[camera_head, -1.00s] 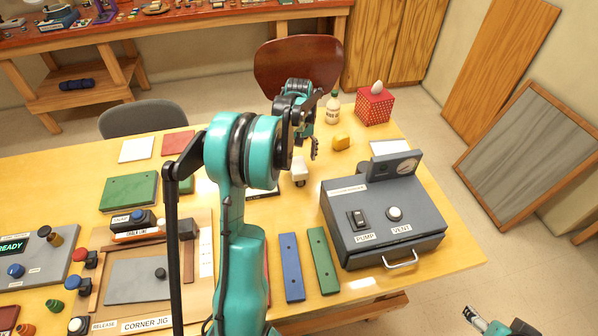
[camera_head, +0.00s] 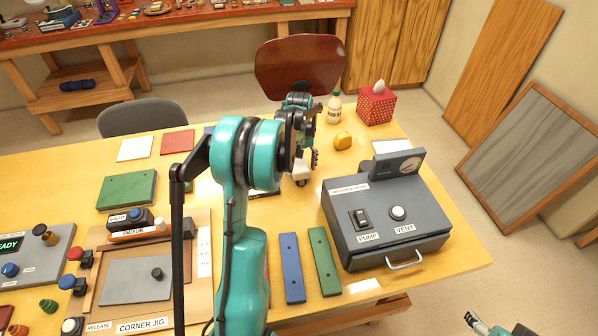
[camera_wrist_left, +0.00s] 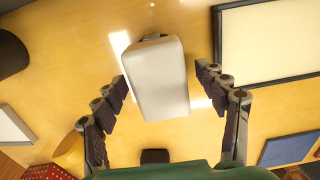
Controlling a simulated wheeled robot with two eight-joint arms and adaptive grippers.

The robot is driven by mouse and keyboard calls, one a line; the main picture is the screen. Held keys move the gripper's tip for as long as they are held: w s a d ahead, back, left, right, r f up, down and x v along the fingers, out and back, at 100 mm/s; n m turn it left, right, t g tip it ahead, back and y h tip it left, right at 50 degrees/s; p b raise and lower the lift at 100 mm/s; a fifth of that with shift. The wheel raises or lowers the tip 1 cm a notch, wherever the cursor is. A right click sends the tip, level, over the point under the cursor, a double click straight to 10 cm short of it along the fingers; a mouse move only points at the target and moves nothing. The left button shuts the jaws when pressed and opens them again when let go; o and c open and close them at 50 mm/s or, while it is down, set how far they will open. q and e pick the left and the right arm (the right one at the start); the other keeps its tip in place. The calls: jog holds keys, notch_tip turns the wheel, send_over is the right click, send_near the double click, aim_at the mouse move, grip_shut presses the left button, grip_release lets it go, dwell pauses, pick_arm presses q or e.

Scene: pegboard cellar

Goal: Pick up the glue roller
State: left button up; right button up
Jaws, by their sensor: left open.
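The glue roller, which I take to be the white rounded block (camera_head: 301,171), stands on the yellow table left of the grey pump box. In the left wrist view the white block (camera_wrist_left: 157,78) lies between the two dark fingers, with visible gaps on both sides. My left gripper (camera_head: 304,156) is open at the block and partly hides it in the head view. My right gripper (camera_head: 473,319) shows only in part at the bottom right, away from the table; its jaw state is unclear.
The grey pump box (camera_head: 385,225) stands to the right. A yellow lump (camera_head: 343,141), a glue bottle (camera_head: 334,108) and a red dotted box (camera_head: 376,105) stand behind. Blue (camera_head: 291,268) and green (camera_head: 324,262) strips lie in front. The corner jig (camera_head: 140,327) is at left.

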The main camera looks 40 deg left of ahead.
aim_at(299, 166)
pick_arm(q)
jog(key=shift+f, duration=0.1)
jog(key=c, duration=1.5)
jog(key=shift+r, duration=0.3)
jog(key=r+p, duration=0.1)
jog(key=r, duration=0.2)
jog(key=r+p, duration=0.1)
jog(key=r, duration=0.1)
jog(key=shift+s+d+p, duration=0.3)
jog(key=shift+s+d, duration=0.05)
jog(key=shift+s, duration=0.05)
jog(key=s+d+r+p, duration=0.3)
jog(key=s+d+r, duration=0.3)
jog(key=s, duration=0.2)
jog(key=shift+d, duration=0.4)
jog(key=shift+s, duration=0.1)
